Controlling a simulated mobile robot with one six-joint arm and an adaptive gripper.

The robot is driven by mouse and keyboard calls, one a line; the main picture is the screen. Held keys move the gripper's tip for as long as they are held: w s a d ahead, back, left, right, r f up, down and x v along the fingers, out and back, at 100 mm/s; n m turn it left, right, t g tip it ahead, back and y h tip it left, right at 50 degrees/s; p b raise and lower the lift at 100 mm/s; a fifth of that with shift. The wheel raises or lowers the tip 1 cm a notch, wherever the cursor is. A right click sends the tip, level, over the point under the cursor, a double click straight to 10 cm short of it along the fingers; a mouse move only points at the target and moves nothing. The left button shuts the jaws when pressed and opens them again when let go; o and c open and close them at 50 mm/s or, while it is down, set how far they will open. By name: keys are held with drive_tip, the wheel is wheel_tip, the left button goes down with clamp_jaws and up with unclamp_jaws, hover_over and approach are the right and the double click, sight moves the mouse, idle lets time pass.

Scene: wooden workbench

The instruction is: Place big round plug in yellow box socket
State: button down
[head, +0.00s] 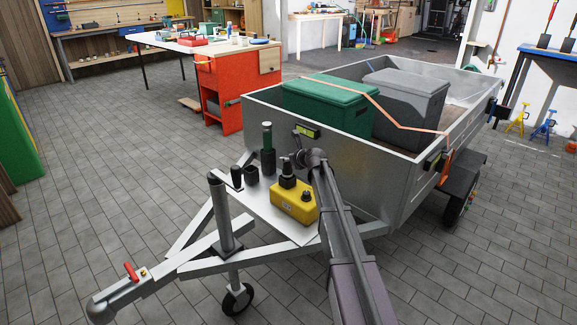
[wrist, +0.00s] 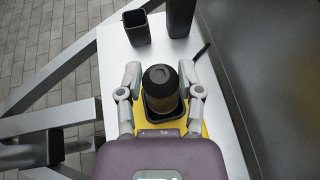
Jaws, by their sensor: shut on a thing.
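The yellow box (head: 293,205) sits on the white plate of the trailer's drawbar, with a black square socket (wrist: 160,112) on its top. The big round plug (wrist: 160,82) has a dark round top and a brownish side. It stands upright over the socket, its lower end within the socket's outline in the wrist view. I cannot tell how deep it sits. My gripper (wrist: 160,74) is shut on the plug, one finger on each side. In the head view the plug (head: 287,166) shows small above the box, beside my gripper (head: 299,159).
A black open square holder (wrist: 137,30) and a taller black holder (wrist: 182,16) stand on the white plate (wrist: 113,62). The grey trailer wall (head: 350,165) rises close behind the box.

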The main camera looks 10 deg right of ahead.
drive_tip(key=shift+f+b, duration=0.55)
drive_tip(key=shift+f, duration=0.3)
drive_tip(key=shift+f, duration=0.15)
drive_tip(key=shift+c, duration=1.3)
unclamp_jaws()
drive_tip(key=shift+r, duration=0.2)
drive_tip(key=shift+s+r, duration=0.1)
drive_tip(key=shift+r, duration=0.05)
drive_tip(key=p+v, duration=0.5)
drive_tip(key=v, duration=0.6)
drive_tip(key=shift+s+d, duration=0.15)
drive_tip(key=shift+s, duration=0.2)
